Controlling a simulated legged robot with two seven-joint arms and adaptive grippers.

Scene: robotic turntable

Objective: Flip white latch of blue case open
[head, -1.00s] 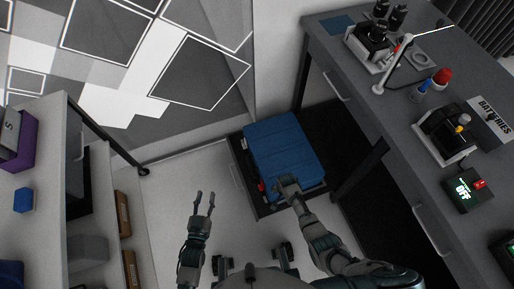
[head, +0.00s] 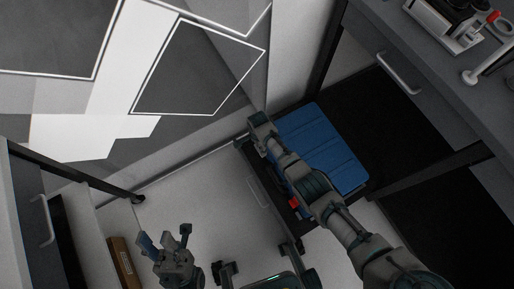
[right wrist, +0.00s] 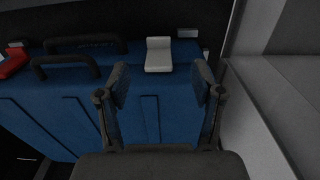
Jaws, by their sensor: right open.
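The white latch (right wrist: 158,54) sits at the case's upper edge, between and a little beyond my right gripper's fingertips. My right gripper (right wrist: 160,82) is open with nothing between its fingers. In the head view the right gripper (head: 259,119) is at the case's wall-side corner. My left gripper (head: 166,239) is open and empty, low and left of the case.
Black handles (right wrist: 65,66) and a red latch (right wrist: 12,62) are on the case, left of the white latch. A grey workbench (head: 450,75) stands at the right. A shelf unit (head: 80,215) stands at the left.

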